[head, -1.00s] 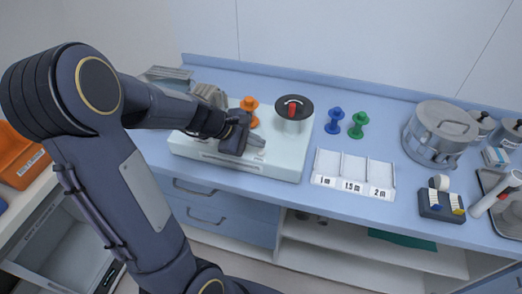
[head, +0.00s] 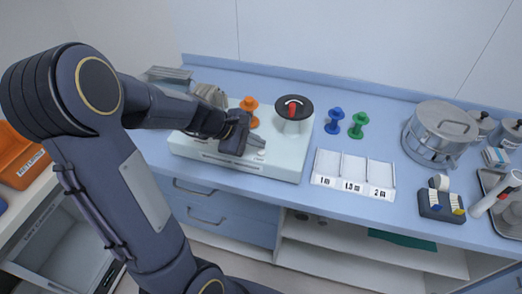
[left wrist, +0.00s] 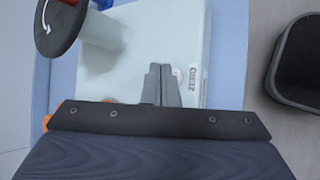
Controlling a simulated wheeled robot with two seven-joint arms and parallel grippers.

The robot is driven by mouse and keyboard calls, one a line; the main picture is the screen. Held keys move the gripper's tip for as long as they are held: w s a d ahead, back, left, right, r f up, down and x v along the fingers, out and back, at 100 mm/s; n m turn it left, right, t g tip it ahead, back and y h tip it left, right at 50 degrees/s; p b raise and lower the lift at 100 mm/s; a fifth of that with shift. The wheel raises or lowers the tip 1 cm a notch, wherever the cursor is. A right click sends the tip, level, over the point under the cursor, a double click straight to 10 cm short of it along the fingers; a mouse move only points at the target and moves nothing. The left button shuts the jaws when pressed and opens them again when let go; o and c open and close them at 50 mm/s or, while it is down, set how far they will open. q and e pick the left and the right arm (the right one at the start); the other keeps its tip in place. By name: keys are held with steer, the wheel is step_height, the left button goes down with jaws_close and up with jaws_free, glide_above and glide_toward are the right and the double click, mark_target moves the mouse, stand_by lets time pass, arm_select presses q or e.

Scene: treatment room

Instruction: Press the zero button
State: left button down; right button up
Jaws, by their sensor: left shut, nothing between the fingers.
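The pale device (head: 285,163) stands on the blue counter, with an orange knob and a black dial with a red pointer on top. In the left wrist view, the small white button (left wrist: 179,74) sits beside the ZERO label (left wrist: 193,78) near the device's front edge. A small pale button (head: 262,153) also shows at the front in the head view. My left gripper (head: 258,142) is shut and empty over the device. In the left wrist view its fingertips (left wrist: 161,67) are right beside the button and partly cover it; contact cannot be told. My right gripper is not in view.
The orange knob (head: 249,107) and the black dial (head: 293,107) rise behind my left gripper. To the right are blue (head: 335,120) and green (head: 358,125) knobs, a white divided tray (head: 352,190) and a metal pot (head: 441,132).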

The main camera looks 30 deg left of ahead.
mark_target(257, 155)
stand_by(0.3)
arm_select(q)
steer(key=shift+f+b, duration=0.4)
steer(key=shift+b, duration=0.05)
steer(key=shift+f+b, duration=0.45)
stand_by(0.5)
steer(key=shift+r, duration=0.15)
steer(key=shift+r+p, duration=0.75)
steer(key=shift+p, duration=0.05)
step_height(257, 155, up, 5)
steer(key=p, duration=0.4)
stand_by(0.9)
